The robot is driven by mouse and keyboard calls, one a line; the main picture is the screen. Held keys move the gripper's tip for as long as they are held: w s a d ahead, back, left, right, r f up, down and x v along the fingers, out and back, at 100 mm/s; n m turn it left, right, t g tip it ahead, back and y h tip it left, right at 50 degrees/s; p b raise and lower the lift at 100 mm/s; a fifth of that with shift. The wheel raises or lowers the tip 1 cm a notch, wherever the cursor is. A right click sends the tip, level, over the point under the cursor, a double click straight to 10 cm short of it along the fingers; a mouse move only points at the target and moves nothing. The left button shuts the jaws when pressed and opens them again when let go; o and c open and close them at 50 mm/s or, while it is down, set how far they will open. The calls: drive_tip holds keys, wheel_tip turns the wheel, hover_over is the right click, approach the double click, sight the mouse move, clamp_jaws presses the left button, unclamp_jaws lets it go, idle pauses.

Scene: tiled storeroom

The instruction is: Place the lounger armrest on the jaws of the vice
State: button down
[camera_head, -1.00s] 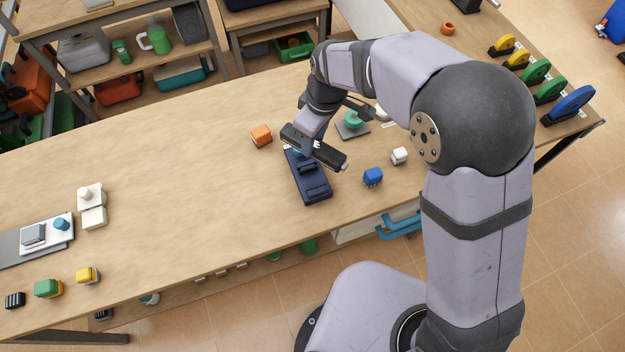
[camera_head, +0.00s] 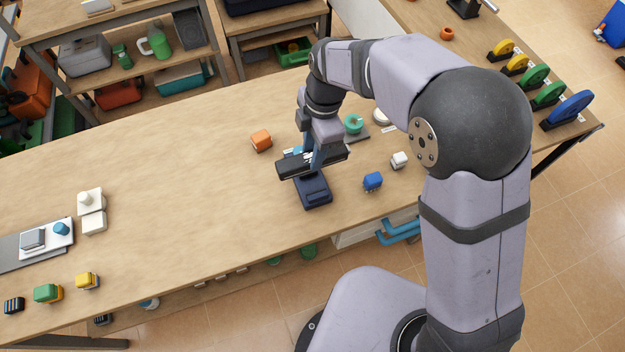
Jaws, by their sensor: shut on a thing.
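The lounger armrest (camera_head: 290,170) is a long black bar. My gripper (camera_head: 317,158) is shut on it near its middle. The armrest lies crosswise over the dark blue vice (camera_head: 315,194), which stands on the workbench. The armrest and my gripper hide the vice's far part and jaws. I cannot tell whether the armrest touches the jaws or hangs just above them.
A teal round item (camera_head: 353,124) stands behind right. The bench's left middle is clear.

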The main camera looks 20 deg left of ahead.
drive_tip(key=shift+f+p, duration=1.25)
drive_tip(key=shift+f, duration=3.55)
drive_tip(key=shift+f+b, duration=0.5)
drive_tip(key=shift+f, duration=0.15)
drive_tip(key=c, duration=1.3)
unclamp_jaws()
